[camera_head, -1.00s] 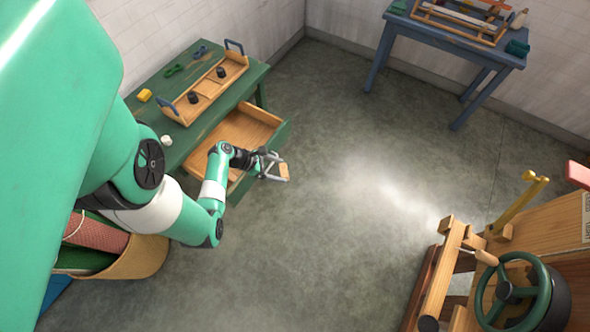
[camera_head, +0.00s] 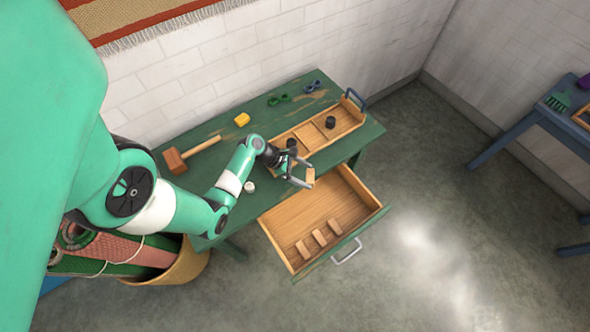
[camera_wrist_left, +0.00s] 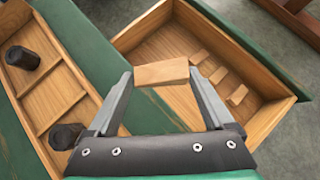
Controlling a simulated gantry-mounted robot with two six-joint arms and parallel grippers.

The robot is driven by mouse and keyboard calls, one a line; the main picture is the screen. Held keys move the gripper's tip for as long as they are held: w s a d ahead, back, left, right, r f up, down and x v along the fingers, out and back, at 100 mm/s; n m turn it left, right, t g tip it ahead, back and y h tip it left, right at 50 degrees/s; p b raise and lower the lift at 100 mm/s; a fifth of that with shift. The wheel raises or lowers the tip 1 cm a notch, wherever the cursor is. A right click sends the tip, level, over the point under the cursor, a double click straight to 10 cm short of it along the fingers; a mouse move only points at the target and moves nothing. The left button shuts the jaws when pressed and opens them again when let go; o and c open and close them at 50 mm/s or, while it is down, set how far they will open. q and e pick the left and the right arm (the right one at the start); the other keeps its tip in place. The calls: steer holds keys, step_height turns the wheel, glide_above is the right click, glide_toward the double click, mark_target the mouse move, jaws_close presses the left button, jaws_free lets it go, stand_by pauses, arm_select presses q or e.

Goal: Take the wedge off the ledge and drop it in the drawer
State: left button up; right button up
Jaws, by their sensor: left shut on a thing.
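My left gripper (camera_head: 304,177) is shut on a small pale wooden wedge (camera_head: 310,176). In the left wrist view the wedge (camera_wrist_left: 161,73) lies crosswise between the two fingertips (camera_wrist_left: 161,76). The drawer (camera_head: 328,209) is pulled open under the green table, and its floor also shows in the left wrist view (camera_wrist_left: 182,48). The gripper is close to the drawer's back left side, above table height; whether it is fully over the drawer is hard to tell. Several similar wooden pieces (camera_head: 319,237) lie on the drawer floor near its front left. My right gripper is not in view. I cannot make out the ledge.
The green table (camera_head: 215,165) carries a wooden tray (camera_head: 345,125) with dark cylinders, a mallet (camera_head: 176,160), a yellow block (camera_head: 242,119) and a small white pot (camera_head: 249,187). A basket (camera_head: 185,268) of rolled textiles stands below left. Floor right of the drawer is clear.

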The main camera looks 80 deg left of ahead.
mark_target(313, 179)
arm_select(q)
steer(key=shift+w+r, duration=0.15)
steer(key=shift+w, duration=0.2)
steer(key=shift+w+r+m+h, duration=0.15)
steer(key=shift+w+m+h, duration=0.15)
steer(key=shift+m, duration=0.1)
steer(key=shift+w+d, duration=0.35)
steer(key=shift+d, duration=0.25)
steer(key=shift+w+d, duration=0.3)
steer(key=shift+d, duration=0.25)
steer(key=shift+a, duration=0.2)
steer(key=shift+f+b, duration=0.4)
steer(key=shift+b, duration=0.05)
step_height(313, 179, down, 5)
steer(key=b, duration=0.5)
steer(key=shift+s+f+b, duration=0.1)
steer(key=shift+f+b, duration=0.05)
steer(key=shift+b, duration=0.2)
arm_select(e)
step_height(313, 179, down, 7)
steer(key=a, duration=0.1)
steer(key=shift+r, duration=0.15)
